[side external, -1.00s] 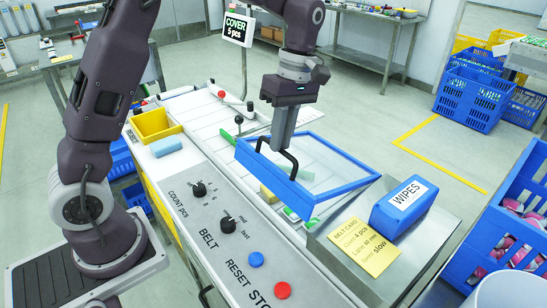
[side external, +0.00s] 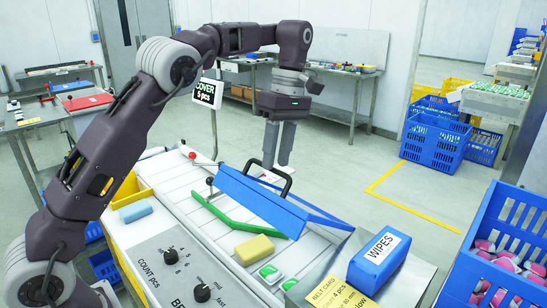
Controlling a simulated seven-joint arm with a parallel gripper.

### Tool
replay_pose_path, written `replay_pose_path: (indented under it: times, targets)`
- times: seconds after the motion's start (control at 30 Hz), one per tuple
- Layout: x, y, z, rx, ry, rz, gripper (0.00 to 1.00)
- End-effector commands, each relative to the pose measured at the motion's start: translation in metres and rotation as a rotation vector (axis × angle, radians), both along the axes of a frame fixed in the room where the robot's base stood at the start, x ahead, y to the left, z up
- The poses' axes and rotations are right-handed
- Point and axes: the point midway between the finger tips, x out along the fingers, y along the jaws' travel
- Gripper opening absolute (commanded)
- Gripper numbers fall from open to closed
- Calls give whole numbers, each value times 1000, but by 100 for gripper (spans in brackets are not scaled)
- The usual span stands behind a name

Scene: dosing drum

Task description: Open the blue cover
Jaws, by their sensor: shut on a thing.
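The blue cover (side external: 265,203) is a blue-framed lid over the belt. It is tilted up, with its front bar raised and its right end low near the steel plate. A black handle (side external: 289,183) stands on its front bar. My gripper (side external: 277,163) points down from above and is shut on the handle; the fingertips partly hide the grip.
A blue WIPES box (side external: 378,262) stands right of the cover. The control panel (side external: 165,275) with black knobs is in front. A yellow bin (side external: 131,187) and a blue block (side external: 135,211) lie left. A blue crate (side external: 505,250) stands at right. A COVER display (side external: 207,91) stands behind.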

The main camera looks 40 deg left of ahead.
Motion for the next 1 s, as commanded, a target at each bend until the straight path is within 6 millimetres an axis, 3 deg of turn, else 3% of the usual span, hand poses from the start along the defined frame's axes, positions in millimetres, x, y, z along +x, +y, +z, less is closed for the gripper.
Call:
replay_pose_path:
  times: [0.03, 0.2, 0.23, 1.0]
  targets:
    - [9, -1, -6, -1, -24, -3, 0]
    - [8, -2, -6, -1, -23, -3, 0]
    - [8, -2, -6, -1, -23, -3, 33]
    - [8, 1, -5, 5, -25, 0, 33]
